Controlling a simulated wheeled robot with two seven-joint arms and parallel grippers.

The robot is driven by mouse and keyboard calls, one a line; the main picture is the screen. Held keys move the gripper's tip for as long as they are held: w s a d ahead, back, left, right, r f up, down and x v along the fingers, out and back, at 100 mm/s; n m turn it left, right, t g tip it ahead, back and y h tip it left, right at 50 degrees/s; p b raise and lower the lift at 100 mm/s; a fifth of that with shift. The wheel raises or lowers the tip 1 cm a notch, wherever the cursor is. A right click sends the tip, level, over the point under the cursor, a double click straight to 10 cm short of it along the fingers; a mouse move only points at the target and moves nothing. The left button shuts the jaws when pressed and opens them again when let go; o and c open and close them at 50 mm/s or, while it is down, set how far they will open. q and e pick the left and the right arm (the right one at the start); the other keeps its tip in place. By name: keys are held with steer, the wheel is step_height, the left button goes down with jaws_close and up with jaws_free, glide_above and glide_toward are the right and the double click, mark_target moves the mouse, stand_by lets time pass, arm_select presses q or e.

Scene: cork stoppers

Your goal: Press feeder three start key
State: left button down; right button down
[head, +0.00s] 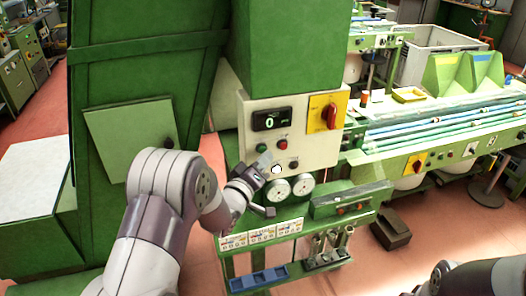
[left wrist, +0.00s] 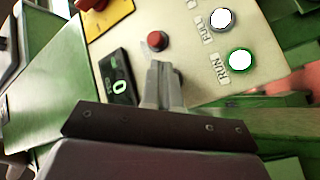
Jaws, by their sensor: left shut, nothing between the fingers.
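A cream control panel (head: 318,147) on the green machine carries a green key (head: 262,148) and a red key (head: 283,145) side by side, under a display (head: 272,119) reading 0. My left gripper (head: 264,161) is shut and empty, its tips just below the green key in the head view. In the left wrist view the shut fingers (left wrist: 161,76) stand against the panel next to the red key and hide the green one. I cannot tell whether they touch it. The RUN lamp (left wrist: 241,60) is bright with a green rim. My right gripper is out of view.
A red rotary switch (head: 331,117) sits on a yellow plate at the panel's right. A second white lamp (left wrist: 222,18) is above the RUN lamp in the wrist view. Two round dials (head: 290,187) and a green shelf are below the panel. A conveyor stands right.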

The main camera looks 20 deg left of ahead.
arm_select(q)
steer(key=shift+s+d, duration=0.25)
steer(key=shift+s, duration=0.1)
steer(key=s+d, duration=0.1)
steer(key=s, duration=0.1)
steer(key=s+d, duration=0.1)
steer(key=s, duration=0.1)
steer(key=shift+d, duration=0.35)
stand_by(0.5)
